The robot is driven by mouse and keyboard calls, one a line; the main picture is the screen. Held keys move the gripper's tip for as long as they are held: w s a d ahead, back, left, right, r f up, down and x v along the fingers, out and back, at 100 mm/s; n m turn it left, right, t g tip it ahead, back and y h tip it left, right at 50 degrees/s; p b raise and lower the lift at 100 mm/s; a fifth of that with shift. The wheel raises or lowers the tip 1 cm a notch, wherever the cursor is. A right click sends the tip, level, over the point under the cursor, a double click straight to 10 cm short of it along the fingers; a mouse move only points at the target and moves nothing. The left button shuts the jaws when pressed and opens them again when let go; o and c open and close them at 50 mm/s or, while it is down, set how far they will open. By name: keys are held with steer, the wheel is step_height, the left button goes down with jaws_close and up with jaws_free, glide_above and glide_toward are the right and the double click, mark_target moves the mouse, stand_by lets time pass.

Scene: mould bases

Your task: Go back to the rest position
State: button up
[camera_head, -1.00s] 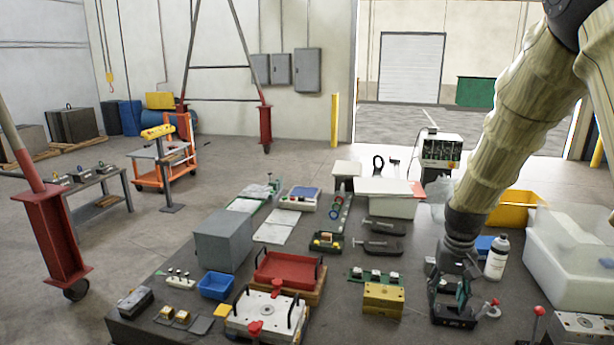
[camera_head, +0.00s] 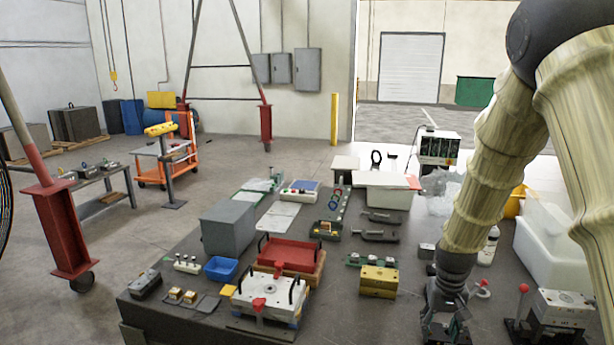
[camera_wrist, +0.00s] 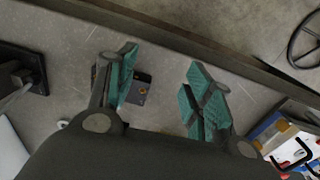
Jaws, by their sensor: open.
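My gripper (camera_head: 447,325) hangs over the front right part of the dark table (camera_head: 345,310), low in the head view. In the wrist view my gripper (camera_wrist: 163,85) has its green-padded fingers spread apart with nothing between them. A small dark block with a round brass-coloured spot (camera_wrist: 141,90) lies on the table below, partly behind the left finger. The white mould base with red knobs (camera_head: 268,300) sits on the table left of my gripper.
A red tray (camera_head: 290,255), blue bin (camera_head: 221,268) and grey box (camera_head: 228,230) stand to the left. A white bottle (camera_head: 489,247) and white tub (camera_head: 545,250) stand right, partly behind my arm. A red-knobbed fixture (camera_head: 522,312) is close on the right. The table edge crosses the wrist view.

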steer(key=s+a+f+b, duration=0.2)
steer(key=s+f, duration=0.6)
steer(key=f, duration=0.3)
steer(key=s+a+f+n+b, duration=0.1)
steer(key=s+a+f+b, duration=0.1)
steer(key=s+f, duration=0.7)
steer(key=s+a+f+b, duration=0.25)
steer(key=s+f, duration=0.35)
steer(key=f, duration=0.7)
steer(key=s+a+f+b, duration=0.1)
steer(key=s+f, duration=0.2)
steer(key=s, duration=0.3)
steer(key=s+a+f+n+b, duration=0.1)
steer(key=s+a+f, duration=0.1)
steer(key=s, duration=0.5)
steer(key=shift+f+b, duration=0.3)
steer(key=shift+f, duration=0.4)
steer(key=shift+a, duration=0.1)
